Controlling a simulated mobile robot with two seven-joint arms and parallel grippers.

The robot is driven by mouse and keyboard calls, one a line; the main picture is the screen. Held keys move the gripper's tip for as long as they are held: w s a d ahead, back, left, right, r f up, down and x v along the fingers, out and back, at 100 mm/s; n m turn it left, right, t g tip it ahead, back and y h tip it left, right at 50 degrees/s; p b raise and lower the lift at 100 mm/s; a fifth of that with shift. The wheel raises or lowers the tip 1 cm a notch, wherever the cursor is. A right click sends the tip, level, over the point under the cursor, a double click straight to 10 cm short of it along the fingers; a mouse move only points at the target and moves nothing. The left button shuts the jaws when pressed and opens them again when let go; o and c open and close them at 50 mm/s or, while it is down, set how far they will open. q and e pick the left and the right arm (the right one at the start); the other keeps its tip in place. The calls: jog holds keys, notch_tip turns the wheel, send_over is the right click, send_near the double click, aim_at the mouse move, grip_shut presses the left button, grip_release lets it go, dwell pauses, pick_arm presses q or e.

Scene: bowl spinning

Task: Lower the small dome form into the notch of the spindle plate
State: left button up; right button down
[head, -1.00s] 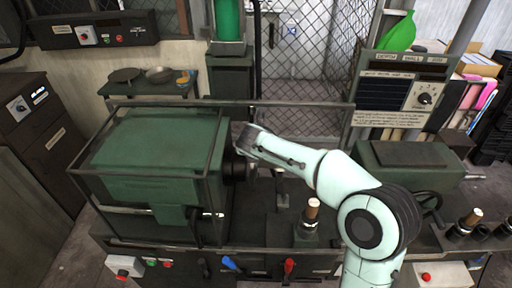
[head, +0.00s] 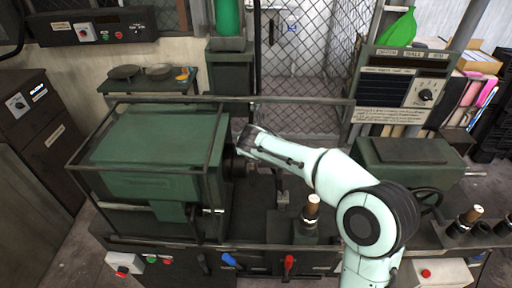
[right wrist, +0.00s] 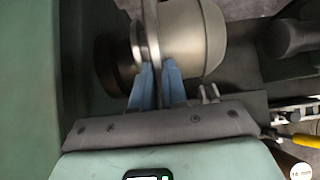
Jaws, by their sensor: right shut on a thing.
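In the right wrist view, the two blue fingers of my right gripper (right wrist: 160,76) are shut at the narrow neck of the pale metal dome form (right wrist: 198,38). The form lies sideways, its wide body to the right of the fingers. The dark round spindle plate (right wrist: 108,68) is just left of the neck. Whether the form touches the plate, and where the notch is, I cannot tell. In the head view, my right gripper (head: 250,138) is beside the green headstock (head: 150,150), over the spindle; its fingers and most of the form are hidden.
A green tailstock (head: 408,160) stands right of my arm. A post with a wooden top (head: 312,206) stands on the bed in front. A thin frame (head: 85,155) surrounds the headstock. A control panel (head: 400,85) rises behind.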

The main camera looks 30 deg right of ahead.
pick_arm(q)
jog(key=shift+s+f, duration=0.1)
pick_arm(e)
jog(key=shift+f, duration=0.1)
pick_arm(q)
jog(key=shift+s+f+b, duration=0.45)
jog(key=shift+f, duration=0.05)
pick_arm(e)
jog(key=shift+f, duration=0.85)
pick_arm(q)
jog(key=shift+s+f, duration=0.15)
pick_arm(e)
jog(key=shift+f, duration=0.35)
pick_arm(q)
jog(key=shift+s+f+b, duration=0.45)
jog(key=shift+f+b, duration=0.05)
jog(key=shift+f, duration=0.05)
pick_arm(e)
jog(key=shift+f, duration=0.85)
pick_arm(q)
jog(key=shift+s+f, duration=0.15)
jog(key=shift+f, duration=0.1)
pick_arm(e)
jog(key=shift+f, duration=0.4)
pick_arm(q)
jog(key=shift+s+f+b, duration=0.25)
jog(key=shift+f+b, duration=0.1)
jog(key=shift+b, duration=0.1)
pick_arm(e)
jog(key=shift+f, duration=0.6)
